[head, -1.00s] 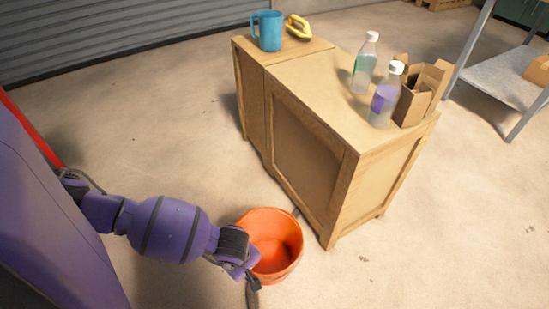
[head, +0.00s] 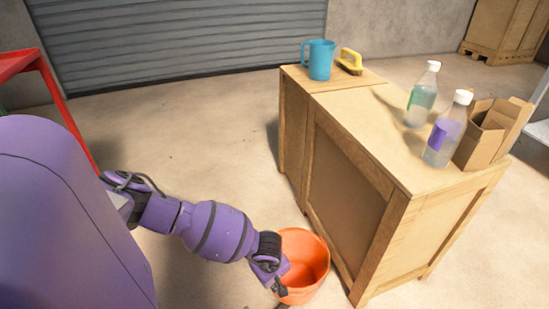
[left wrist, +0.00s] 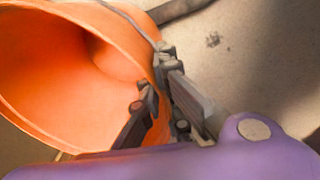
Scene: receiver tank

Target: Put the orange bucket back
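The orange bucket (head: 312,262) is upright and open at the top, beside the near left side of the wooden cabinet (head: 345,190). My left gripper (head: 278,284) is at the bucket's near left rim. In the left wrist view, the bucket (left wrist: 50,75) fills the left side, and the fingers (left wrist: 153,70) are closed on its wall, one inside and one outside. The bucket's bottom edge is cut off in the head view, so I cannot tell its height above the floor. My right gripper is not in view.
On the cabinet stand a blue mug (head: 320,62), a yellow-handled brush (head: 350,60), two bottles (head: 421,95) (head: 445,132) and an open cardboard box (head: 485,140). A red frame (head: 66,105) stands at the left. The floor between it and the cabinet is clear.

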